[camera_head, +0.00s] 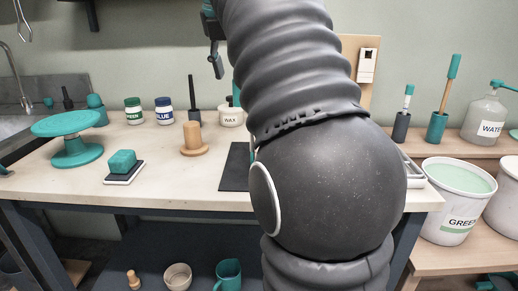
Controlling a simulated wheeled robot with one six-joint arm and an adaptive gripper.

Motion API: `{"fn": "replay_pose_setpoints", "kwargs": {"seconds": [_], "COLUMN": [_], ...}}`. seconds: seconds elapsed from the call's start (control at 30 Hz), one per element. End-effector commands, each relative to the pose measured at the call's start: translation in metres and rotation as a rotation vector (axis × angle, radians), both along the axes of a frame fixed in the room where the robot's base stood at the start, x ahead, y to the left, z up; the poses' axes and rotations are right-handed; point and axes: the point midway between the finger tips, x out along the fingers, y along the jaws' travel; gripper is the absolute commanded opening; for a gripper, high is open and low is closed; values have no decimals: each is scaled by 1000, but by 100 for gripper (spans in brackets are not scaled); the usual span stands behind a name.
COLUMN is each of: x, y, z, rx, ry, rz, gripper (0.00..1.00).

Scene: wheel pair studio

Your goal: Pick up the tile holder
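I cannot tell for certain which thing is the tile holder. An upright wooden board (373,44) with a white piece (367,66) on its front stands at the back, right of my arm, and is partly hidden by it. My large dark arm covers the middle of the view and much of the table's right part. Part of my gripper (215,62) shows at the top, left of the arm, in the air above the table. Its fingers are mostly cut off or hidden, so its opening and any hold do not show.
The table (225,178) bears a teal turntable (70,124), a teal block (122,162) on a dark-and-white base, a wooden peg stand (193,142), jars labelled GREEN (133,110) and BLUE (164,112), and a WAX pot (231,116). A glaze bucket (452,205) stands right. The table's front middle is clear.

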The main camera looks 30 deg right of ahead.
Motion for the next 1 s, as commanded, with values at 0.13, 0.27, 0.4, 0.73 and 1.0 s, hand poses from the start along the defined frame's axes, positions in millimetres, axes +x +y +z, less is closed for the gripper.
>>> {"fn": "replay_pose_setpoints", "kwargs": {"seconds": [0.13, 0.27, 0.4, 0.73, 1.0], "x": [4, 6, 9, 22, 22], "y": [-5, -7, -11, -23, -23], "z": [-15, -20, -30, -65, -67], "rx": [0, 0, 1, 1, 1], "ry": [2, 0, 2, -1, -1], "rz": [-2, -1, -3, -2, -2], "gripper": [57, 57, 57, 57, 57]}}
